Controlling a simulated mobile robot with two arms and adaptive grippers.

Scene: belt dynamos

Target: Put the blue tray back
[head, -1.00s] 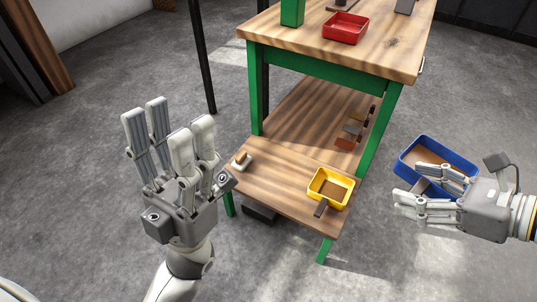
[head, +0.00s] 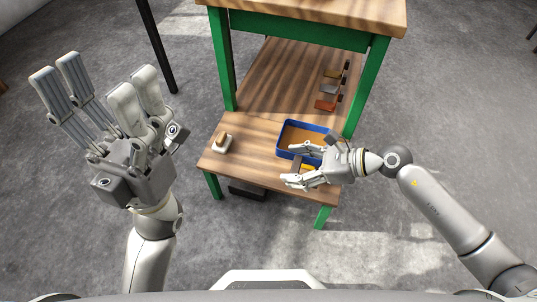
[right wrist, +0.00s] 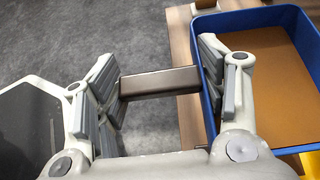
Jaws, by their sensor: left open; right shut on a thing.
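The blue tray (head: 305,126) has a brown inside and is over the front part of the lower wooden shelf, above or overlapping the yellow tray (head: 308,166). I cannot tell if the two touch. My right gripper (head: 297,165) is at the blue tray's near side, shut on its dark handle. In the right wrist view the dark handle (right wrist: 158,83) lies between the fingers, with the blue tray (right wrist: 262,18) to the right. My left gripper (head: 108,98) is open and empty, raised left of the shelf. Most of the yellow tray is hidden.
The lower wooden shelf (head: 252,155) holds a small pale block-like object (head: 222,143) at left and several small coloured pieces (head: 328,88) farther back. Green legs (head: 366,85) and the upper tabletop (head: 375,17) stand behind. Bare shelf lies between the small object and the tray.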

